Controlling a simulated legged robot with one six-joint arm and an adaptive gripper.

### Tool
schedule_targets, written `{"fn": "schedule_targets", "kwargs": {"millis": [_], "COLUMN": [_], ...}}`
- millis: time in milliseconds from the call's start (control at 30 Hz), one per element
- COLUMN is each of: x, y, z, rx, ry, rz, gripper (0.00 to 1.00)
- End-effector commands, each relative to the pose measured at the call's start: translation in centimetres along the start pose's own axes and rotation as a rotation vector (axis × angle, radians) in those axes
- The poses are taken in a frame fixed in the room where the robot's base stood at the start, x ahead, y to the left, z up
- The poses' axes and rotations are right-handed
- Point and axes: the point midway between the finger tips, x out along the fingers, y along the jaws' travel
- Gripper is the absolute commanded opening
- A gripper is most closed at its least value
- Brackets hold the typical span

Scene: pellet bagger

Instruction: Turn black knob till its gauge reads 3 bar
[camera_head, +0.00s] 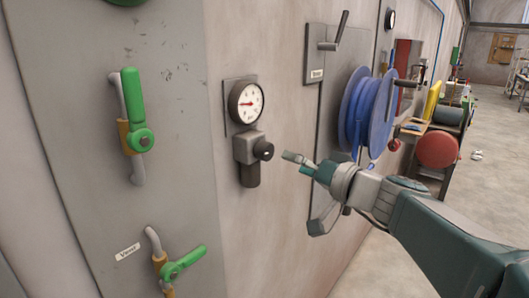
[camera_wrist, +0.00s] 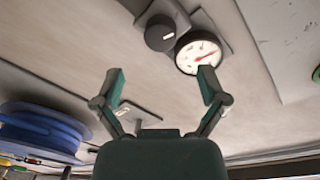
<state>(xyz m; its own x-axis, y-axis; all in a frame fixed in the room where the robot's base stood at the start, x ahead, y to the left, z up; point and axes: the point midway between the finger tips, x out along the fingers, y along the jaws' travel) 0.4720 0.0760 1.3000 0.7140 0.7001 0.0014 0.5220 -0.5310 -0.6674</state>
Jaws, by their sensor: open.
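The black knob (camera_head: 263,150) sticks out from a dark grey regulator body (camera_head: 248,148) on the wall. Its round gauge (camera_head: 246,103) has a white face and a red needle and sits just above it. The dial figures are too small to read. In the wrist view the knob (camera_wrist: 160,33) and the gauge (camera_wrist: 198,52) lie beyond the fingertips, near the top. My gripper (camera_head: 296,163) is to the right of the knob in the head view, apart from it. Its two fingers (camera_wrist: 162,88) are spread with nothing between them.
A green-handled valve (camera_head: 135,115) is on the panel at left, with another green lever (camera_head: 183,262) below. A blue hose reel (camera_head: 367,110) is on the wall behind my gripper. A lever switch (camera_head: 330,45) is above. Open floor (camera_head: 500,200) lies at right.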

Motion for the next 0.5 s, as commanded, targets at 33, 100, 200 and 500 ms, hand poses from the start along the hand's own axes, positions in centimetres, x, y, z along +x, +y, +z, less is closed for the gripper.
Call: {"fn": "schedule_targets", "kwargs": {"millis": [33, 100, 200, 500], "x": [1.2, 2.5, 4.3, 7.7], "y": [0.0, 0.0, 0.0, 0.0], "z": [0.1, 0.1, 0.1, 0.1], "rx": [0.002, 0.003, 0.001, 0.001], "ry": [-0.006, -0.005, -0.005, -0.003], "rz": [-0.004, -0.004, -0.002, 0.000], "gripper": [0.92, 0.92, 0.92, 0.92]}}
